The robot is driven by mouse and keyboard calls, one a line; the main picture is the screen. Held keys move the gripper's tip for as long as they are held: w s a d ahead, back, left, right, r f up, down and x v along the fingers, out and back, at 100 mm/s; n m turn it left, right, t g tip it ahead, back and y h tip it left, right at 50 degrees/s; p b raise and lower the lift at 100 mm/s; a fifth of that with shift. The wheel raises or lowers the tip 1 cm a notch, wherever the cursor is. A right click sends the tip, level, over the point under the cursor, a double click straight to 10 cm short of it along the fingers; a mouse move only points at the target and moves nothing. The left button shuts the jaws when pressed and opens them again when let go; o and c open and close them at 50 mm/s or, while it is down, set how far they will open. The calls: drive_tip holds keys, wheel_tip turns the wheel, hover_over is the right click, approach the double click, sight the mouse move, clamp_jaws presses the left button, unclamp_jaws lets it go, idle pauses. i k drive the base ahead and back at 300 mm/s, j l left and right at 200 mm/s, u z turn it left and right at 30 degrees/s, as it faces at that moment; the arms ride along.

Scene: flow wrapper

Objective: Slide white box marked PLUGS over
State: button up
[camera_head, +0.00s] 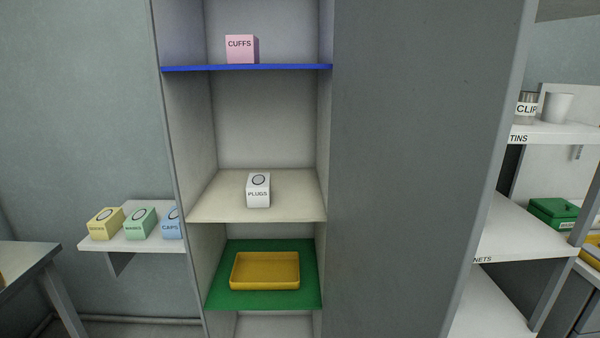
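The white box marked PLUGS (258,197) stands upright on the cream middle shelf (225,207) of a tall grey cabinet. It sits near the middle of that shelf, close to the front, with a dark ring on its top face. Bare shelf shows to its left, right and behind it. My gripper is not in view, and nothing touches the box.
A pink CUFFS box (241,49) stands on the blue shelf (290,68) above. A yellow tray (265,286) lies on the green shelf (221,298) below. Cabinet walls bound the shelves. Small boxes rest on a side shelf (125,244) at left; white racks (525,228) stand at right.

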sight(258, 186)
drive_tip(key=l+u, duration=0.1)
drive_tip(key=u, duration=0.25)
drive_tip(key=l+u, duration=0.15)
drive_tip(key=u, duration=0.2)
drive_tip(key=l+u, duration=0.2)
drive_tip(key=l, duration=0.3)
drive_tip(key=l+u, duration=0.2)
drive_tip(key=l, duration=0.25)
drive_tip(key=k+l+u, duration=0.2)
drive_tip(key=l, duration=0.25)
drive_tip(key=l+u, duration=0.15)
drive_tip(key=l, duration=0.3)
drive_tip(key=k+l, duration=0.1)
drive_tip(key=l, duration=0.25)
drive_tip(key=k+l, duration=0.1)
drive_tip(key=l, duration=0.25)
drive_tip(key=k+l, duration=0.1)
drive_tip(key=l, duration=0.25)
drive_tip(key=k+l, duration=0.15)
drive_tip(key=l, duration=0.2)
drive_tip(key=i+j+z, duration=0.1)
drive_tip(key=j, duration=0.25)
drive_tip(key=i+j+z, duration=0.15)
drive_tip(key=j, duration=0.25)
drive_tip(key=i+j+z, duration=0.1)
drive_tip(key=j, duration=0.25)
drive_tip(key=i+j+z, duration=0.1)
drive_tip(key=j, duration=0.3)
drive_tip(key=i+j, duration=0.25)
drive_tip(key=j, duration=0.25)
